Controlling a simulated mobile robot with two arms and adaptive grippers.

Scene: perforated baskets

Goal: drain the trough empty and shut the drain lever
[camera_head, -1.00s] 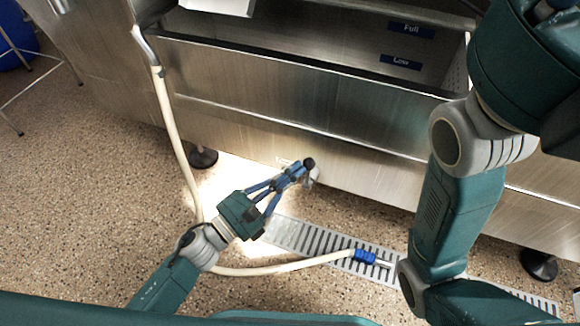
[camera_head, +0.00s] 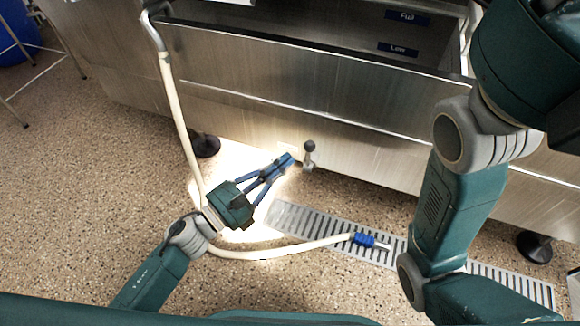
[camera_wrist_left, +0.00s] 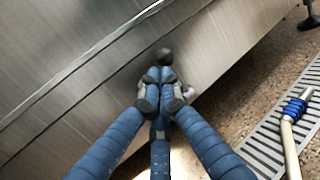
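The steel trough (camera_head: 300,85) spans the back, with blue labels "Full" (camera_head: 407,17) and "Low" (camera_head: 398,48) on its inner wall. I cannot make out any water in the visible part. The drain lever (camera_head: 309,147), with a black ball knob, stands about upright on a small outlet low on the trough front. Its knob also shows in the left wrist view (camera_wrist_left: 163,56), just beyond my fingertips. My left gripper (camera_head: 286,161) has its blue fingers drawn together, empty, a little left of the lever and apart from it. My right gripper is out of view.
A cream hose (camera_head: 179,125) hangs from the trough's left end and loops over the floor to a blue-collared nozzle (camera_head: 364,240) on the drain grate (camera_head: 320,229). Trough feet (camera_head: 205,145) stand nearby. My right arm covers the right side.

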